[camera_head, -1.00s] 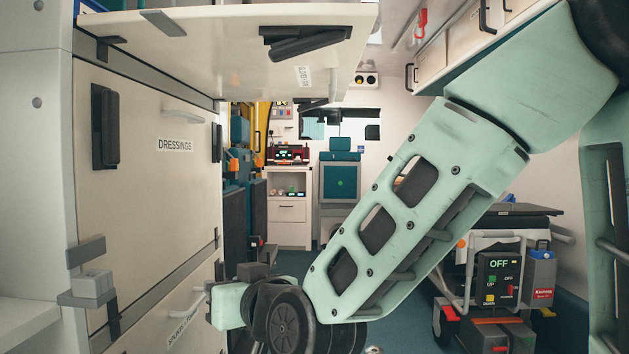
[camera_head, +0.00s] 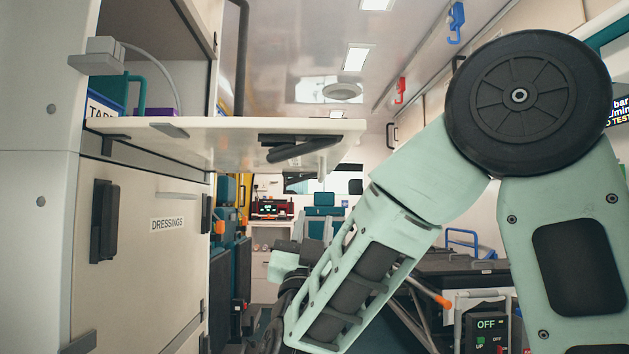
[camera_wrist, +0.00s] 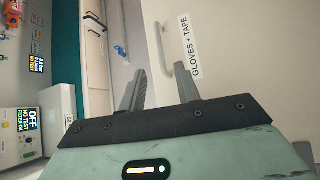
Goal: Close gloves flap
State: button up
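The gloves flap (camera_head: 215,143) is a cream panel standing out roughly level from the left cabinet in the head view, open below its compartment. A black latch (camera_head: 300,148) hangs on its underside near the outer end. In the head view the fingers are not clearly visible.
The open compartment holds a blue box marked "TAPE" (camera_head: 105,105) and a purple item (camera_head: 155,112). Below is the shut "DRESSINGS" panel (camera_head: 150,270). A stretcher (camera_head: 450,265) stands to the right. The aisle between is narrow and largely covered by my arm.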

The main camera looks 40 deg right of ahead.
aim_at(321, 181)
jog(key=x, duration=1.3)
jog(key=shift+d+r, duration=0.15)
jog(key=shift+r, duration=0.05)
grip_shut()
